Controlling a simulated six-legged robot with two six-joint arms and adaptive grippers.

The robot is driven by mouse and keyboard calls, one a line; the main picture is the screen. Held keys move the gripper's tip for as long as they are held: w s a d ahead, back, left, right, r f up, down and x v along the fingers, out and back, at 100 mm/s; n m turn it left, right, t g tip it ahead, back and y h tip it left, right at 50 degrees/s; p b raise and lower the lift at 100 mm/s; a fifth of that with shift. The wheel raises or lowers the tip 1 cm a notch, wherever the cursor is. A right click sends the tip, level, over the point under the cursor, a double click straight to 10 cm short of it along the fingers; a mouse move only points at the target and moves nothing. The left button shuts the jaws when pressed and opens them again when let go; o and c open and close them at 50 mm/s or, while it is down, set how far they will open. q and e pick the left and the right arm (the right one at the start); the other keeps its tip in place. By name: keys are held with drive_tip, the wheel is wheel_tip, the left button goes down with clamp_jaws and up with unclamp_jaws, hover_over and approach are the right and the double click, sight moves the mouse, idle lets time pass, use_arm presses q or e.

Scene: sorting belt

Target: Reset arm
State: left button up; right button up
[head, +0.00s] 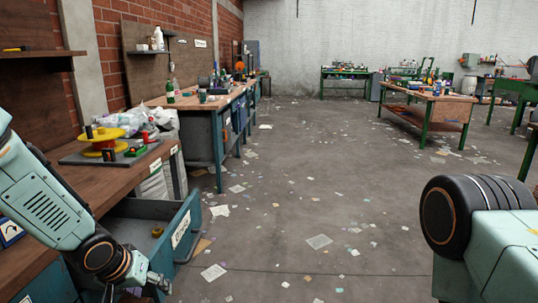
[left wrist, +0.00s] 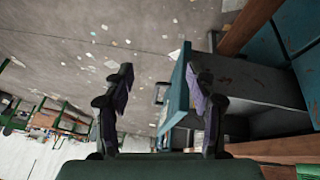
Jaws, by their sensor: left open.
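My left arm comes in from the left in the head view, and its gripper (head: 138,288) hangs low at the bottom edge, partly cut off, beside the open teal drawer (head: 184,225). The drawer front (left wrist: 174,100) shows beyond the right finger.
The paper-littered floor (head: 310,200) is open in the middle. A green-legged table (head: 430,108) stands at the back right.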

use_arm(q)
drive_tip(key=s+d+f+m+g+h, duration=0.1)
drive_tip(key=s+d+f, duration=0.4)
drive_tip(key=s+f, duration=0.65)
drive_tip(key=s+a+f+g+y, duration=0.1)
drive_tip(key=s+f+g, duration=0.1)
drive_tip(key=s, duration=0.9)
drive_tip(key=s+f+g+y+p, duration=0.1)
drive_tip(key=s+f+g, duration=0.1)
drive_tip(key=s, duration=1)
drive_tip(key=shift+a+f, duration=0.4)
drive_tip(key=shift+f, duration=0.2)
